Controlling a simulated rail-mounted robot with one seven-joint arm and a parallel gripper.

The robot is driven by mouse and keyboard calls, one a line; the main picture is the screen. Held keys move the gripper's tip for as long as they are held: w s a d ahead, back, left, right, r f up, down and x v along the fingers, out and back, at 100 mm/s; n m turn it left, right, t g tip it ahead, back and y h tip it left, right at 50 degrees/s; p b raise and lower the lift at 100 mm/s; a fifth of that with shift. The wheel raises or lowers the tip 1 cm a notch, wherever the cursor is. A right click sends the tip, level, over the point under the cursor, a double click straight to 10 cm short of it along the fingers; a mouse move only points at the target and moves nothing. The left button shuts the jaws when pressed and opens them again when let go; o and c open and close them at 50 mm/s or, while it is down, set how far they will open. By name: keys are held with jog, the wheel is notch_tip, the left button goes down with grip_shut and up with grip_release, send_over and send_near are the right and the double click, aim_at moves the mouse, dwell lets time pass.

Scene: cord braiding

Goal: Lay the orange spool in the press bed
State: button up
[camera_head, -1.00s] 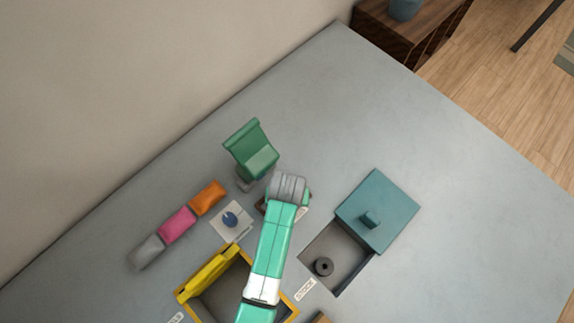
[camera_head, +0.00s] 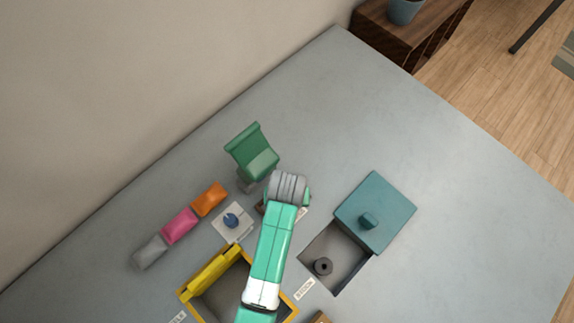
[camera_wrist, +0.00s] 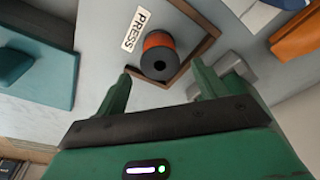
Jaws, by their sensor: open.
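The orange spool (camera_wrist: 157,41) has dark end flanges, and one holed flange faces the wrist camera. It appears within the brown-edged press bed (camera_wrist: 206,43), beside the PRESS label (camera_wrist: 136,30). I cannot tell whether it rests fully on the bed floor. My gripper (camera_wrist: 158,77) is open, its two green fingers apart on either side below the spool in the wrist view, with no visible contact. In the head view my grey wrist hides the spool and most of the press bed (camera_head: 263,206).
A green press-like stand (camera_head: 254,155) is just behind the bed. A grey stock box (camera_head: 335,247) with a dark spool (camera_head: 323,266) and teal lid (camera_head: 384,212) is right. A yellow-rimmed box (camera_head: 283,305), a blue-knobbed plate (camera_head: 231,221) and an orange block (camera_head: 209,198) are left.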

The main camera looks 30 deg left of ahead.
notch_tip(320, 180, up, 7)
jog(key=s+p, duration=0.1)
jog(key=p, duration=0.1)
jog(key=shift+d, duration=0.25)
jog(key=w+d+r+m+t+y, duration=0.1)
jog(key=w+r+t, duration=0.2)
jog(key=w+r, duration=0.45)
jog(key=w+r+m+t, duration=0.1)
jog(key=w+r+t, duration=0.3)
jog(key=r, duration=0.6)
jog(key=w+d+r+m+t, duration=0.1)
jog(key=w+d+r+t, duration=0.15)
jog(key=r, duration=0.75)
jog(key=w+d+r+t, duration=0.15)
jog(key=r+t, duration=0.25)
jog(key=r, duration=0.5)
jog(key=s+d+r+m+t, duration=0.1)
jog(key=s+d+r+t, duration=0.1)
jog(key=r, duration=0.7)
jog(key=s+d+r+t+h, duration=0.1)
jog(key=s+d+r+t, duration=0.1)
jog(key=s+r+t, duration=0.2)
jog(key=s+d+r+m+t, duration=0.1)
jog(key=s+r+t, duration=0.3)
jog(key=r, duration=1.2)
jog(key=s+d, duration=0.1)
jog(key=s, duration=0.2)
jog(key=shift+s+d+m+h, duration=0.3)
jog(key=shift+s+d+h, duration=0.05)
jog(key=shift+d+h, duration=0.05)
